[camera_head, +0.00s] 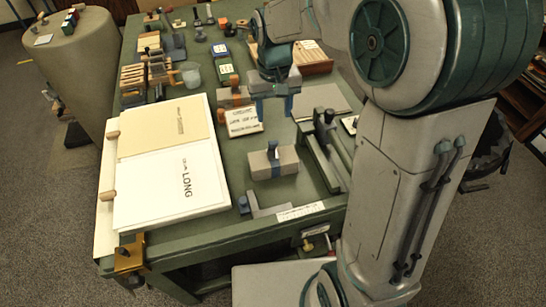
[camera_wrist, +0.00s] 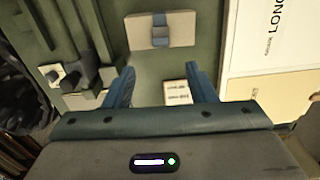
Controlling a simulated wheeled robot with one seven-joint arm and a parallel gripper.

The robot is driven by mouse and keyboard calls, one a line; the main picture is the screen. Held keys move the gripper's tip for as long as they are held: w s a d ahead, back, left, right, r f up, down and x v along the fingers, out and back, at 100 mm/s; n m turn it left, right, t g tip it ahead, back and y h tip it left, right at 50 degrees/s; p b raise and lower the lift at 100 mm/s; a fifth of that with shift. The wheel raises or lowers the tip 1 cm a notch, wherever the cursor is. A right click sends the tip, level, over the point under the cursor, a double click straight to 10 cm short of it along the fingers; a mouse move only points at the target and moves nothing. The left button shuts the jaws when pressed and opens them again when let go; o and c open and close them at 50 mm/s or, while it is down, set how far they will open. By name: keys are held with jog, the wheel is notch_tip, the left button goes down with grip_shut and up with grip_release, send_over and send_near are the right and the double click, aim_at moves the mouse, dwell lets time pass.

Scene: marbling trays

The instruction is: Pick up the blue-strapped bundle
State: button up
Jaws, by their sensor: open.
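The blue-strapped bundle (camera_head: 285,164) is a grey-beige block with a dark blue strap around its middle. It lies on the green table in the head view, toward the near side. In the wrist view the bundle (camera_wrist: 180,30) is at the top centre, beyond the fingertips. My gripper (camera_head: 273,107) is open and empty, above the table and farther back than the bundle. In the wrist view my gripper (camera_wrist: 160,72) has its two blue fingers apart, with green table between them. It does not touch the bundle.
A large open book (camera_head: 172,160) lies left of the bundle.

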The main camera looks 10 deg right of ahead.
aim_at(273, 146)
notch_tip(273, 146, down, 14)
jog(key=shift+r+p, duration=0.1)
jog(key=shift+p, duration=0.3)
jog(key=shift+a, duration=0.1)
grip_shut()
